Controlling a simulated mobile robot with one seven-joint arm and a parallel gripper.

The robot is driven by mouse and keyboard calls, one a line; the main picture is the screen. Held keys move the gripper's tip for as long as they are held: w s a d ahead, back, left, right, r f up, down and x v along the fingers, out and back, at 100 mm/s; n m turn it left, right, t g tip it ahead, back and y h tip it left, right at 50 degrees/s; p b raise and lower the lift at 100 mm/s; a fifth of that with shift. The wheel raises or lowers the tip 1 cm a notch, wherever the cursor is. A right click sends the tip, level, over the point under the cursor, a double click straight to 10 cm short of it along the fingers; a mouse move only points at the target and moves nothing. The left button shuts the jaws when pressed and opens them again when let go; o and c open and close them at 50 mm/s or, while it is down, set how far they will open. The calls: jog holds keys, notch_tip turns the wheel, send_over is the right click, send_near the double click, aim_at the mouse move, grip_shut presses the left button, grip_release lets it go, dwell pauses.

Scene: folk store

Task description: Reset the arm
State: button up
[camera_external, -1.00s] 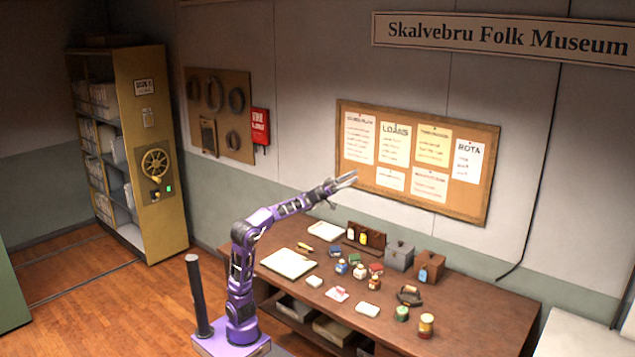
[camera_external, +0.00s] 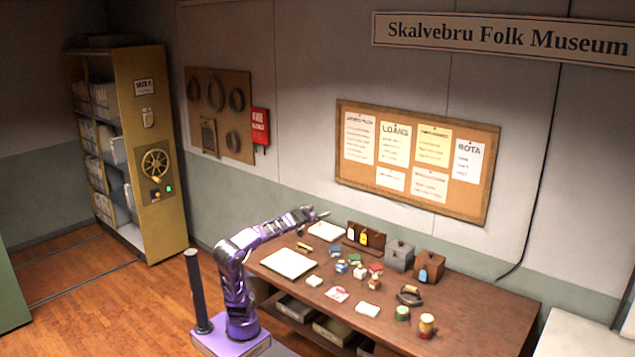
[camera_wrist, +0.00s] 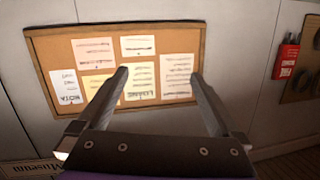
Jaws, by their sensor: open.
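My purple arm stands left of the wooden table (camera_external: 470,323) and reaches over the table's far left part. My gripper (camera_external: 322,215) is held above the tabletop, near a white tray or sheet at the back, and points toward the wall. In the wrist view my gripper (camera_wrist: 158,75) has its two fingers well apart with nothing between them. Behind them the cork notice board (camera_wrist: 48,60) with pinned papers shows upside down.
The table holds an open book or pad (camera_external: 289,263), small jars and blocks, a grey box (camera_external: 399,256), a brown box (camera_external: 429,266) and a dark handled tool (camera_external: 410,296). A yellow shelf unit (camera_external: 160,220) stands at the left. Air above the table is clear.

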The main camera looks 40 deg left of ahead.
jog(key=s+a+f+g+h, duration=0.1)
jog(key=s+f+g, duration=0.4)
jog(key=s+f, duration=0.4)
jog(key=s+a+f+g+h+p, duration=0.1)
jog(key=s+a+f+g, duration=0.1)
jog(key=s+f+g, duration=0.3)
jog(key=s+f, duration=0.4)
jog(key=s, duration=0.4)
jog(key=shift+s+a+f+p, duration=0.15)
jog(key=shift+s+a+p, duration=0.1)
jog(key=shift+s+p, duration=0.05)
